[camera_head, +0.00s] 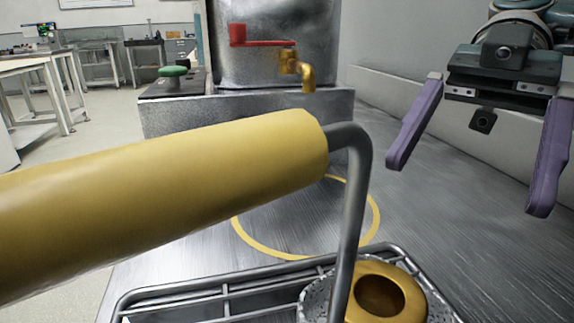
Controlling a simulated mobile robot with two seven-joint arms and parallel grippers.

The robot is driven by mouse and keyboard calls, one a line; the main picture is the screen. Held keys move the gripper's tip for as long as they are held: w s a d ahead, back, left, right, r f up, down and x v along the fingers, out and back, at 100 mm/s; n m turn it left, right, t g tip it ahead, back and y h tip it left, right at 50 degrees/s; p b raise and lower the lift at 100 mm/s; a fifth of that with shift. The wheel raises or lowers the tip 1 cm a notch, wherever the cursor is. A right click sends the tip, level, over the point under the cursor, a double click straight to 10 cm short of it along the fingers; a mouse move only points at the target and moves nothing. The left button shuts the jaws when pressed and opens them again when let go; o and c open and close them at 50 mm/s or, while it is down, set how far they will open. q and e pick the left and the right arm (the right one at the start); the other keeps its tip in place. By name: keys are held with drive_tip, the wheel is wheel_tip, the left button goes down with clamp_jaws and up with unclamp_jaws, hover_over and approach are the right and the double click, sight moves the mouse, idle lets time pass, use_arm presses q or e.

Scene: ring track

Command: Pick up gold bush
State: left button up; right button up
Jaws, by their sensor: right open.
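The gold bush (409,284), a thick gold ring with a dark round hole, sits at the bottom of the picture at the right end of a wire basket (226,302). A rough grey ring-like part shows beside it on the left, and a grey rod passes in front; the lower edge is cut off by the picture. My right gripper (468,188), with two purple fingers, is at the upper right. It is open, empty and apart from the bush, above and to the right of it in the picture. My left gripper is not in view.
A large yellow handle (170,190) with a bent grey rod (354,200) crosses the foreground and hides part of the metal bench. A yellow circle (376,213) marks the bench. Behind stand a metal tank with a red-levered tap (262,41) and a green knob (173,71).

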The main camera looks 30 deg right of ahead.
sight(379, 292)
drive_tip(key=x, duration=0.4)
drive_tip(key=shift+w+r, duration=0.1)
drive_tip(key=shift+w, duration=0.1)
drive_tip(key=x, duration=0.1)
drive_tip(key=b+x, duration=0.1)
drive_tip(key=x, duration=0.2)
drive_tip(key=shift+w+a+b, duration=0.3)
drive_tip(key=shift+w, duration=0.05)
drive_tip(key=shift+s+a+f, duration=0.2)
drive_tip(key=shift+a+f, duration=0.05)
drive_tip(key=shift+a, duration=0.25)
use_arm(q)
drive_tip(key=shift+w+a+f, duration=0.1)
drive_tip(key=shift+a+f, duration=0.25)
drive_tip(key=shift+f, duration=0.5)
use_arm(e)
drive_tip(key=shift+c, duration=1.4)
clamp_jaws()
drive_tip(key=shift+r, duration=0.1)
